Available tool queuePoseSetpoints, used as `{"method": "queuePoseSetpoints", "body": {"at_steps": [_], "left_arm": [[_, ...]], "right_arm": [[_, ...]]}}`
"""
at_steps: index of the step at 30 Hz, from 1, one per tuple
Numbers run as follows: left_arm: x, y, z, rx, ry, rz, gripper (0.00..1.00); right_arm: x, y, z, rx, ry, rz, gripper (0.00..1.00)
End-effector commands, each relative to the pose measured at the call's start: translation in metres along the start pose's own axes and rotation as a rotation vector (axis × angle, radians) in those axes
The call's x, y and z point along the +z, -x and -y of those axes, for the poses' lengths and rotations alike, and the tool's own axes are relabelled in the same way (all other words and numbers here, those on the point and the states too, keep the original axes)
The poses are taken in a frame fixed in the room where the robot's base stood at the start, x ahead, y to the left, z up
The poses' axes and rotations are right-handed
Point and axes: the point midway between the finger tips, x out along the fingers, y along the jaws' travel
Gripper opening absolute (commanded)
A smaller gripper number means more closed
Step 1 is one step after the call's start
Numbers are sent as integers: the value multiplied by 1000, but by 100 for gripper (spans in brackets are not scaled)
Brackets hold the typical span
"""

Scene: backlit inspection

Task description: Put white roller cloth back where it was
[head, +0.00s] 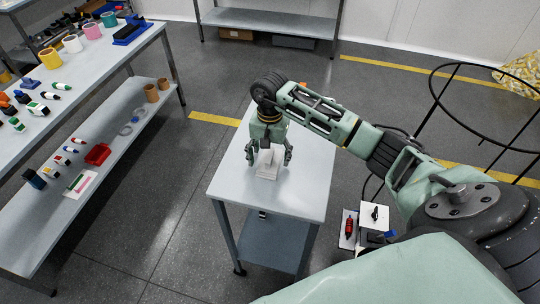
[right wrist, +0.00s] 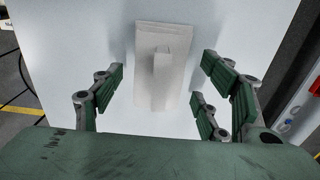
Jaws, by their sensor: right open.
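The white roller cloth (head: 267,172) appears to be the pale object on the small grey table (head: 305,190); in the right wrist view it shows as a flat off-white rectangle (right wrist: 147,40) with a narrower raised block on it. My right gripper (head: 268,157) is over the table, pointing down at this object. Its fingers (right wrist: 160,88) are open, spread to the left and right of the raised block with clear gaps. I cannot tell the exact height of the fingertips above the table. My left gripper is not in view.
A long workbench (head: 95,75) at the left holds cups, bottles and small items, with more on its lower shelf (head: 120,150). A black wire frame (head: 450,110) stands at the right. A white box (head: 375,215) and red tool sit near my base. The small table's front is clear.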

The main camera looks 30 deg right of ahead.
Motion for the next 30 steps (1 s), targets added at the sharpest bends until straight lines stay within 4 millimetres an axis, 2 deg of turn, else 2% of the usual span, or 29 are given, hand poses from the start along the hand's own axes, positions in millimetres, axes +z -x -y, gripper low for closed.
{"method": "queuePoseSetpoints", "body": {"at_steps": [5,15,18,23,30], "left_arm": [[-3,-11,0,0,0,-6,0],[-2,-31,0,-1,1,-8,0],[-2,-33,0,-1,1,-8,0],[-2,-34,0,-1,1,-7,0],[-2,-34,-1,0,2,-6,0]], "right_arm": [[-2,24,0,-4,0,-7,68],[-1,94,0,-3,0,-5,68],[-1,106,0,-2,-1,-3,68],[0,116,0,0,0,-1,68],[0,117,0,0,-1,0,68]]}}
